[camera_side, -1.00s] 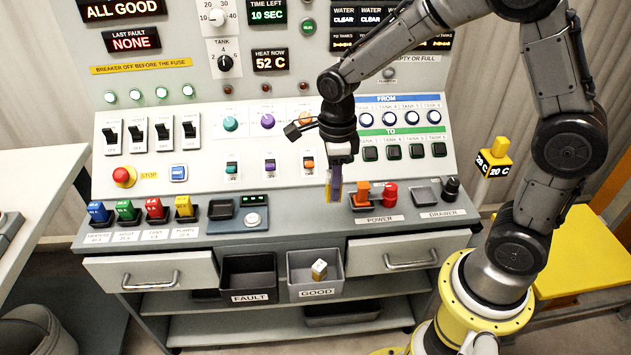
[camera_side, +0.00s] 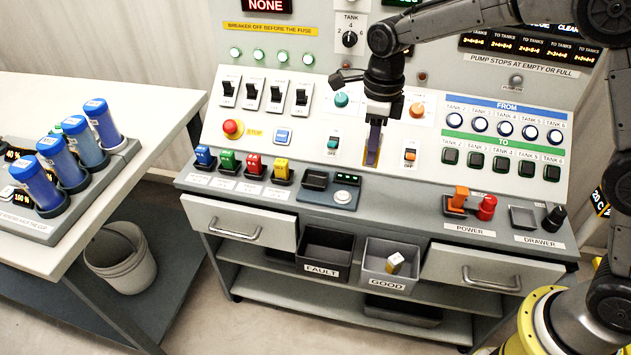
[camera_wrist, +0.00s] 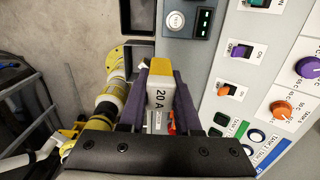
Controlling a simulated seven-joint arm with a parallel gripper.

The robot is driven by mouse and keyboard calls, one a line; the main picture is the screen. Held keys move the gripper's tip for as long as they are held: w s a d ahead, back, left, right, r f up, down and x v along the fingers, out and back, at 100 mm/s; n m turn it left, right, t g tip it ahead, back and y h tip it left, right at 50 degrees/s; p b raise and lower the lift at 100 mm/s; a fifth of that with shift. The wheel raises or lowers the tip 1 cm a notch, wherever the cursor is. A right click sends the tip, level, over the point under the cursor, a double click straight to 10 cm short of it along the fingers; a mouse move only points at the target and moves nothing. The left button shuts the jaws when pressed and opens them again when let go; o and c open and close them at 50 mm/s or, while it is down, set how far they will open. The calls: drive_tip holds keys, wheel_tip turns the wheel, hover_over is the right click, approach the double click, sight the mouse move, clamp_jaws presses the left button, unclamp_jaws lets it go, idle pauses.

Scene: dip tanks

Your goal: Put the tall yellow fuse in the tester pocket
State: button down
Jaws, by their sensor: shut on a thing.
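My gripper (camera_side: 372,160) is shut on a yellow-topped fuse, held upright above the panel ledge. In the wrist view the fuse (camera_wrist: 160,95) sits between the purple fingers of my gripper (camera_wrist: 158,85), with a pale body marked 20 A. In the side view the fingers mostly hide it. The tester (camera_side: 330,188) is a grey block on the ledge, left of and below my gripper. Its dark pocket (camera_side: 316,180) looks empty, and a round button (camera_side: 343,196) is in front. In the wrist view the tester's button (camera_wrist: 176,20) and small green display (camera_wrist: 204,22) show at the top.
Blue, green, red and yellow fuses (camera_side: 280,168) stand in a row left of the tester. An orange power switch (camera_side: 459,198) and red knob (camera_side: 487,207) are to the right. Below are the FAULT bin (camera_side: 324,269) and GOOD bin (camera_side: 388,284), with a pale fuse (camera_side: 396,262) in GOOD.

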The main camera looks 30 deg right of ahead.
drive_tip(key=shift+w+a+f, duration=0.35)
drive_tip(key=shift+a+f, duration=0.25)
drive_tip(key=shift+a, duration=0.1)
drive_tip(key=w+a+f, duration=0.1)
drive_tip(key=w+f, duration=0.2)
drive_tip(key=w, duration=0.1)
drive_tip(key=w+a+f, duration=0.1)
drive_tip(key=w+f, duration=0.2)
drive_tip(key=w, duration=0.1)
drive_tip(key=w+a+f, duration=0.1)
drive_tip(key=w+f, duration=0.2)
drive_tip(key=w, duration=0.2)
drive_tip(key=shift+a+f, duration=0.2)
drive_tip(key=shift+f, duration=0.1)
drive_tip(key=shift+w+f, duration=0.15)
drive_tip(key=shift+f, duration=1.6)
drive_tip(key=shift+f, duration=0.15)
drive_tip(key=c, duration=0.6)
unclamp_jaws()
